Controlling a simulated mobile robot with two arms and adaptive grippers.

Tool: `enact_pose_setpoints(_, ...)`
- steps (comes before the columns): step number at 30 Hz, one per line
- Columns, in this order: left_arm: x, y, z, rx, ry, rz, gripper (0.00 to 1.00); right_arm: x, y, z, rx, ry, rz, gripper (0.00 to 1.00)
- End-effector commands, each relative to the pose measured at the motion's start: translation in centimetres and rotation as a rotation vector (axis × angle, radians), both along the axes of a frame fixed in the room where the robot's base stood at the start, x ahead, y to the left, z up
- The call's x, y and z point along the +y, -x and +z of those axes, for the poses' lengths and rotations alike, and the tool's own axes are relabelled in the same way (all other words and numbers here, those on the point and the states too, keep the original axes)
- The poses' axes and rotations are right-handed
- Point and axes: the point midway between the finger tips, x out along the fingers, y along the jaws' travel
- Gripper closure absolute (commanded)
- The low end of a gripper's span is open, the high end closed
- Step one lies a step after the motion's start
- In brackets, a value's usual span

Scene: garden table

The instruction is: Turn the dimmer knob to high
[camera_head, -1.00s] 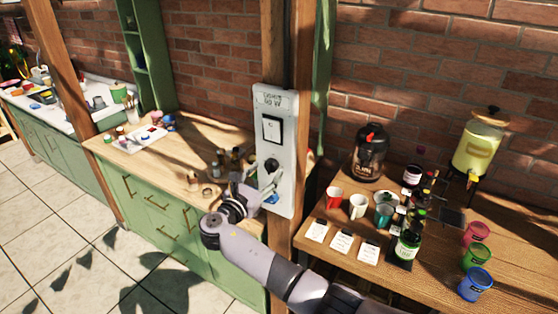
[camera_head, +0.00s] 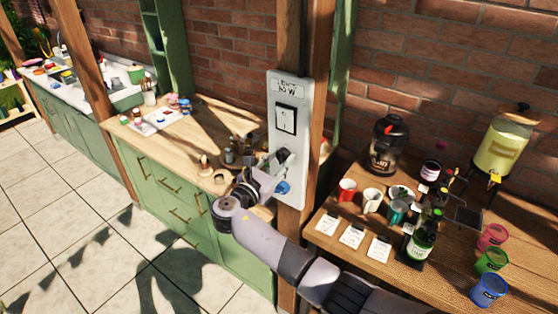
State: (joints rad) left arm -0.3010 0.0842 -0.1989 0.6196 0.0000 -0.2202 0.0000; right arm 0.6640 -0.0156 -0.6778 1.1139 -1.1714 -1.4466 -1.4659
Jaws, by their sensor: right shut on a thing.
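A white wall panel (camera_head: 287,88) is fixed to the wooden post, with a worn label at its top and a rocker switch (camera_head: 286,119) below it. My right gripper (camera_head: 280,160) reaches up from below to the lower half of the panel. Its fingers are shut on the dark dimmer knob, which they almost wholly cover. The knob's pointer and setting cannot be made out. A blue round mark (camera_head: 282,187) shows on the panel just under the fingers. My left gripper is not in view.
Right of the post, a wooden table (camera_head: 440,270) holds mugs, cards, bottles, a dark jar (camera_head: 386,147), a yellow drink dispenser (camera_head: 502,146) and coloured cups. Left of it, a green cabinet (camera_head: 165,190) carries small bottles near my wrist.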

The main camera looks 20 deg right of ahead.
Motion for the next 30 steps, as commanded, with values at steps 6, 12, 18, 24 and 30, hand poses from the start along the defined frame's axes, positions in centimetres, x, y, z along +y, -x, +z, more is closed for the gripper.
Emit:
enact_pose_setpoints(6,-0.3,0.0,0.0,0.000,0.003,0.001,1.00,0.0,0.0,0.0,0.000,0.000,-0.001,0.86)
enact_pose_setpoints(12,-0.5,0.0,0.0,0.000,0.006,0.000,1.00,0.0,0.0,0.0,-0.001,0.000,-0.001,0.95)
enact_pose_setpoints(18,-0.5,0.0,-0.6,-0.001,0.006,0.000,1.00,0.0,0.0,-0.2,-0.024,-0.019,0.000,0.95)
enact_pose_setpoints(24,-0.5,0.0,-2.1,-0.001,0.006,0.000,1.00,0.0,0.0,-0.4,-0.102,-0.078,0.000,0.95)
enact_pose_setpoints(30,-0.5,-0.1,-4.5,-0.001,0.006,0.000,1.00,0.0,0.0,-0.7,-0.232,-0.180,0.001,0.95)
